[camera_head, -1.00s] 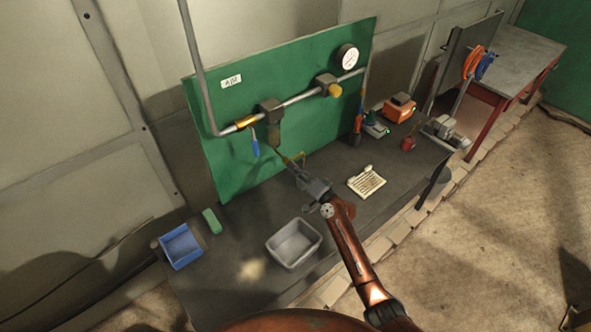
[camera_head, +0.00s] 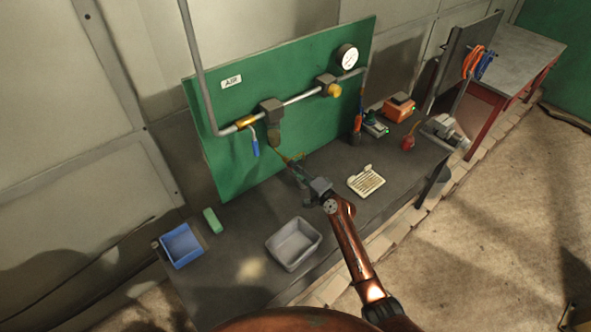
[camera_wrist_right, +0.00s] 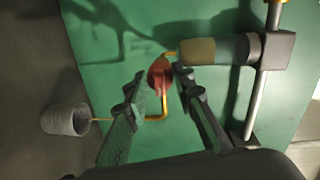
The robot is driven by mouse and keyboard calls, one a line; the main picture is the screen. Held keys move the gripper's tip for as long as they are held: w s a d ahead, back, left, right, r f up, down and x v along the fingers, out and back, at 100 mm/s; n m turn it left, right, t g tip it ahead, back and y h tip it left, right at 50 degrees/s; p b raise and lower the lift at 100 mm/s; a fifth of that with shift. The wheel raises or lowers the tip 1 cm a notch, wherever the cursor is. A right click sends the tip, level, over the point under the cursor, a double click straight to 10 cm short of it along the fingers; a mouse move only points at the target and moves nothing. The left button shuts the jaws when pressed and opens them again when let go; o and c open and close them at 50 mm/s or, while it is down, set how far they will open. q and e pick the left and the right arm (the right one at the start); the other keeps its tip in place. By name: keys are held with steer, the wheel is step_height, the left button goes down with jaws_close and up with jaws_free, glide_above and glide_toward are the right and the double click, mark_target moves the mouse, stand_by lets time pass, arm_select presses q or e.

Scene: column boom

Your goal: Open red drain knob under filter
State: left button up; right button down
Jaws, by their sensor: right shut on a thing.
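The filter's grey head (camera_head: 271,111) and dull bowl (camera_head: 274,135) hang from the pipe on the green board. The filter lies sideways in the right wrist view, its olive bowl (camera_wrist_right: 199,51) at the top. The small red drain knob (camera_wrist_right: 160,76) is at the bowl's end, beside a bent gold tube (camera_wrist_right: 165,108). My right gripper (camera_wrist_right: 163,84) is shut on the knob, with a finger on either side. In the head view this gripper (camera_head: 294,165) is just below the bowl, and the knob is too small to make out. My left gripper is not in view.
A blue-handled valve (camera_head: 255,146) hangs left of the filter, and a yellow-knobbed regulator (camera_head: 332,90) is right. The bench holds a grey bin (camera_head: 293,243), blue bin (camera_head: 181,246) and cream tray (camera_head: 366,181). A grey ribbed cylinder (camera_wrist_right: 65,119) shows in the wrist view.

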steer(key=c, duration=1.6)
jaws_free()
steer(key=v, duration=1.2)
steer(key=shift+s+f, duration=0.1)
